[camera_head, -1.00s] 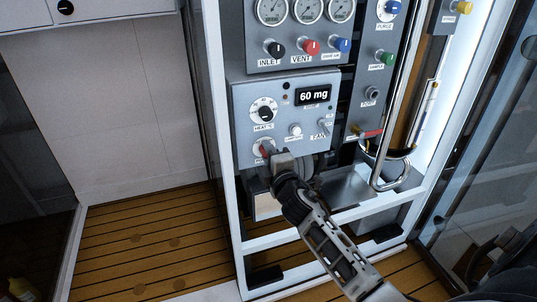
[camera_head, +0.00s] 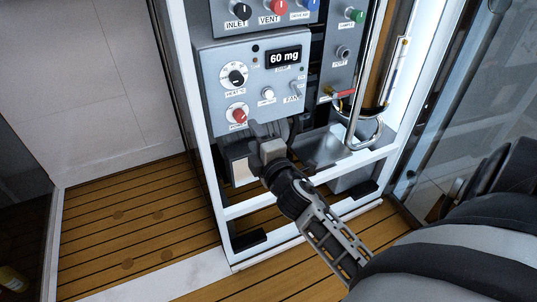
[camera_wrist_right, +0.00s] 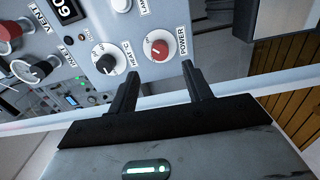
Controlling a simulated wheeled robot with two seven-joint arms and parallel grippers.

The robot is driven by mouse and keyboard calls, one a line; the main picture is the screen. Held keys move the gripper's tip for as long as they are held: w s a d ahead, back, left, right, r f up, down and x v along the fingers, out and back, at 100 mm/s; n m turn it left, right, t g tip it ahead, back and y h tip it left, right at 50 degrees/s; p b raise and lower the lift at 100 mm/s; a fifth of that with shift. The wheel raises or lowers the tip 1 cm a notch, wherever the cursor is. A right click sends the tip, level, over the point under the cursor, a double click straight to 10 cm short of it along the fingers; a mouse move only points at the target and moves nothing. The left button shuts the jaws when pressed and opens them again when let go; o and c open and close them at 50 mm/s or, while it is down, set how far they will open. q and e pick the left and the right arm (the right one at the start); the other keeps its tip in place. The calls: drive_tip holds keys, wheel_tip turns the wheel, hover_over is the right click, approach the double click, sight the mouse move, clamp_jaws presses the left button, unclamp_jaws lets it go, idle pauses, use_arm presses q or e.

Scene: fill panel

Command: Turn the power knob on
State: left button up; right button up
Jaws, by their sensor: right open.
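The red power knob (camera_head: 238,116) sits at the lower left of the grey control panel (camera_head: 212,75), below the black heat knob (camera_head: 236,76). In the right wrist view the power knob (camera_wrist_right: 158,48) shows whole beside its POWER label, with a white pointer line on it. My right gripper (camera_head: 265,128) is just below and right of the knob in the head view. In the right wrist view its two fingers (camera_wrist_right: 160,78) are apart and empty, pointing toward the panel below the knob, and not around it. My left gripper is not in view.
A white knob (camera_head: 267,93) and a fan switch (camera_head: 296,90) are on the same panel. A bent metal pipe (camera_head: 352,120) stands at the right. The white cabinet frame (camera_head: 300,186) runs below the panel.

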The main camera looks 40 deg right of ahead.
drive_tip(key=v, duration=0.7)
drive_tip(key=shift+s, duration=0.35)
